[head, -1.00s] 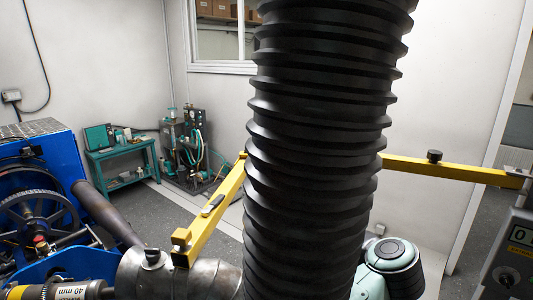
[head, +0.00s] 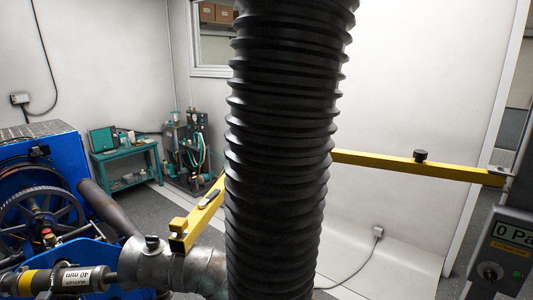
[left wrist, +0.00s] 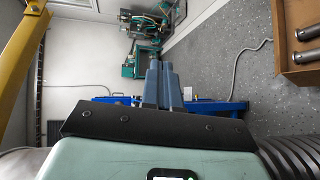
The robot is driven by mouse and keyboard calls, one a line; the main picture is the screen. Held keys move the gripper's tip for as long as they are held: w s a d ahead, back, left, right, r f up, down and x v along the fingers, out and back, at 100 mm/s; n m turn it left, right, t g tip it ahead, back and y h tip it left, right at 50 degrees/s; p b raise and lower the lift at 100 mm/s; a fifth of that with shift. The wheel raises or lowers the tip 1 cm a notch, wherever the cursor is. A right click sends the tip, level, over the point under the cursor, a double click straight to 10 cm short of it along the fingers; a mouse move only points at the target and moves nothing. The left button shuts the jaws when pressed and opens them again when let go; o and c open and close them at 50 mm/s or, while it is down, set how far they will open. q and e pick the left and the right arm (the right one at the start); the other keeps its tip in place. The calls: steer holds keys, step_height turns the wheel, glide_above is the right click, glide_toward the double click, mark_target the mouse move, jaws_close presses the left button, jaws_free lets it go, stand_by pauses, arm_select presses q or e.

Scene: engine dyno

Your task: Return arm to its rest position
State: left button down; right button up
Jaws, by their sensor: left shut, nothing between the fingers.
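In the left wrist view my left gripper (left wrist: 162,88) is shut, its two blue-grey fingers side by side with nothing between them. It points across the room toward the teal equipment at the far wall and touches nothing that I can see. In the head view neither gripper shows. A wide black corrugated hose (head: 285,150) runs from top to bottom through the middle of the head view and hides what lies behind it. Its ribs also appear at the lower right of the left wrist view (left wrist: 290,155).
A yellow jointed beam (head: 400,163) spans behind the hose. Its near end (head: 180,240) sits beside a grey metal duct (head: 150,268). A blue machine (head: 65,150) stands at left, a teal bench (head: 125,158) behind it. A grey control box (head: 505,245) is at right.

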arm_select(q)
steer(key=s+a+f+m+g+h, duration=0.1)
steer(key=s+a+f+m+g, duration=0.15)
steer(key=s+f, duration=0.5)
steer(key=s+a+f+m+g+h, duration=0.15)
steer(key=s+a+f+m, duration=0.25)
steer(key=f, duration=0.6)
steer(key=s+a+f+m+g+h, duration=0.1)
steer(key=s+a+f+m+g, duration=0.3)
steer(key=f, duration=0.5)
steer(key=s+a+f+m+g+h, duration=0.1)
steer(key=s+f+m+g, duration=0.1)
steer(key=s, duration=1.3)
steer(key=s+a+f+m+g+h, duration=0.1)
steer(key=s+f+m+g, duration=0.2)
steer(key=s, duration=1.2)
steer(key=f+g, duration=0.1)
steer(key=g, duration=0.2)
steer(key=shift+s+a+f+m, duration=0.3)
steer(key=shift+a+f+m, duration=0.05)
steer(key=shift+a, duration=0.05)
